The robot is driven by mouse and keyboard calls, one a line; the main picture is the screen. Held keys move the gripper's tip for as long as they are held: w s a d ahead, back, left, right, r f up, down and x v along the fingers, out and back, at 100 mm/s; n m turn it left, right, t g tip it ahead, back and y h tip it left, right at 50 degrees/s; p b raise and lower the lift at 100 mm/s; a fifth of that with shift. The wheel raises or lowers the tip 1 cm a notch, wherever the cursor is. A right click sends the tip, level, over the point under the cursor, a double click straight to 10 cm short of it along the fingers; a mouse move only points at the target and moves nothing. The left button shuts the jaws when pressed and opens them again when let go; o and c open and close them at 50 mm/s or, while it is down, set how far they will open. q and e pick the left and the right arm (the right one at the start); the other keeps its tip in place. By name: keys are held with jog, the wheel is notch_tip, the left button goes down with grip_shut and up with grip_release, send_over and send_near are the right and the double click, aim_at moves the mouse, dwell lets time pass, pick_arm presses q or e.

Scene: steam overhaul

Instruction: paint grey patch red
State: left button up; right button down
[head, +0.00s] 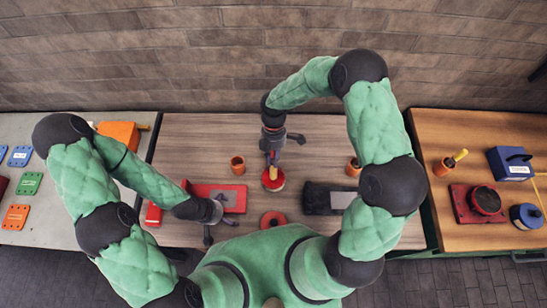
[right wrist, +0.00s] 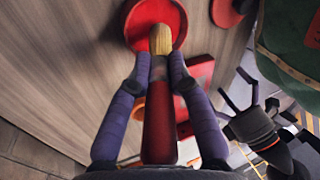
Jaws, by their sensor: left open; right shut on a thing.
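My right gripper (head: 272,157) is shut on a brush with a red handle (right wrist: 159,125) and pale yellow bristles (right wrist: 160,39); the fingers also show in the right wrist view (right wrist: 160,65). The brush points down at a round red-topped pot (head: 273,182), its tip over or in the red; contact is unclear. The pot also shows in the right wrist view (right wrist: 138,20). My left gripper (head: 226,220) is open and empty, beside a red casting (head: 236,196) on the wooden bench. I cannot make out a grey patch; the left gripper partly covers the casting.
Orange cups (head: 237,166) (head: 353,168), a red disc (head: 272,219) and a black block (head: 322,199) stand on the middle bench (head: 200,135). The right bench holds a red base (head: 465,207) and a blue box (head: 508,163). Coloured plates (head: 28,183) lie at left.

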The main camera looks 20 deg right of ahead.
aim_at(273, 154)
pick_arm(q)
jog(key=shift+f+b, duration=0.4)
jog(key=shift+f, duration=0.05)
pick_arm(e)
jog(key=shift+f, duration=0.65)
dwell(0.9)
pick_arm(q)
jog(key=shift+r, duration=0.1)
pick_arm(e)
jog(key=shift+r, duration=0.1)
pick_arm(q)
jog(key=shift+r+p, duration=2.4)
jog(key=shift+p, duration=0.1)
pick_arm(e)
jog(key=shift+r, duration=3.5)
pick_arm(q)
jog(key=shift+f, duration=0.1)
pick_arm(e)
jog(key=shift+f, duration=0.1)
